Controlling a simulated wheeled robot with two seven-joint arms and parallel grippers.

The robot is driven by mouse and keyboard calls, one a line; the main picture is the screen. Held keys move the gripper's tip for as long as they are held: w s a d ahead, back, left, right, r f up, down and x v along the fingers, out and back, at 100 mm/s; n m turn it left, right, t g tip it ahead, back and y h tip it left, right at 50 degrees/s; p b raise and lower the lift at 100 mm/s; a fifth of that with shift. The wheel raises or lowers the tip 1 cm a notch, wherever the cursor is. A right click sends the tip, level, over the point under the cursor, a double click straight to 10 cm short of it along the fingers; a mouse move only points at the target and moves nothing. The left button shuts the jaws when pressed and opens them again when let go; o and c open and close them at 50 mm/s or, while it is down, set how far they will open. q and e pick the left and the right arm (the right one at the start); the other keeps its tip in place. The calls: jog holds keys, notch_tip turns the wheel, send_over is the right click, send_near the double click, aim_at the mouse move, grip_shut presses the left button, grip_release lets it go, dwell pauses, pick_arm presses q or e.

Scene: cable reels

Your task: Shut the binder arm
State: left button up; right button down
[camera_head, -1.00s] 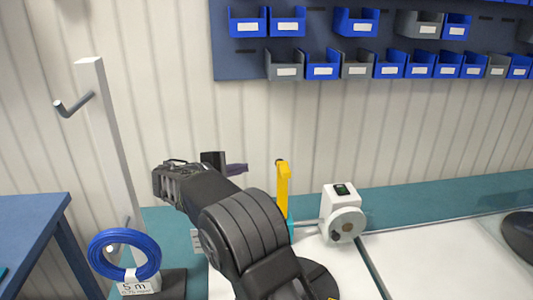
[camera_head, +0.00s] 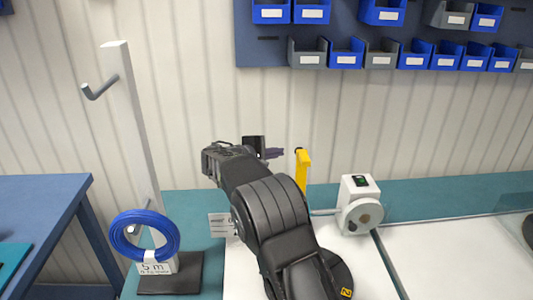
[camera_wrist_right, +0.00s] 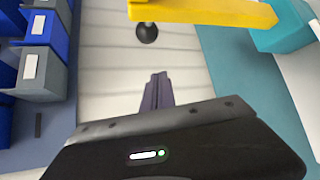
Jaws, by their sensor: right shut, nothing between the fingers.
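The yellow binder arm (camera_head: 304,172) stands upright on the bench, partly hidden behind my right arm. In the right wrist view the yellow arm (camera_wrist_right: 210,12) crosses the top, with a black round knob (camera_wrist_right: 147,32) by it and a teal block (camera_wrist_right: 280,32) at its right end. My right gripper (camera_head: 276,153) is shut and empty, its purple fingertips just left of the top of the yellow arm in the head view. In the right wrist view the shut fingers (camera_wrist_right: 158,90) point towards the knob, with a gap between them. My left gripper is not in view.
A blue cable coil (camera_head: 122,232) labelled 5 m hangs low on a white post (camera_head: 127,130) with hooks. A white device with a round dial (camera_head: 358,205) stands right of the binder arm. Blue and grey bins (camera_head: 346,53) hang on the back wall. A blue table (camera_head: 40,205) is at left.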

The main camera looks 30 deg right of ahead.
jog(key=shift+s+d+r, duration=0.2)
jog(key=shift+s+d, duration=0.35)
jog(key=shift+s, duration=0.25)
jog(key=shift+s+d+r, duration=0.2)
jog(key=shift+s+d, duration=0.35)
jog(key=shift+s, duration=0.2)
jog(key=shift+b, duration=0.3)
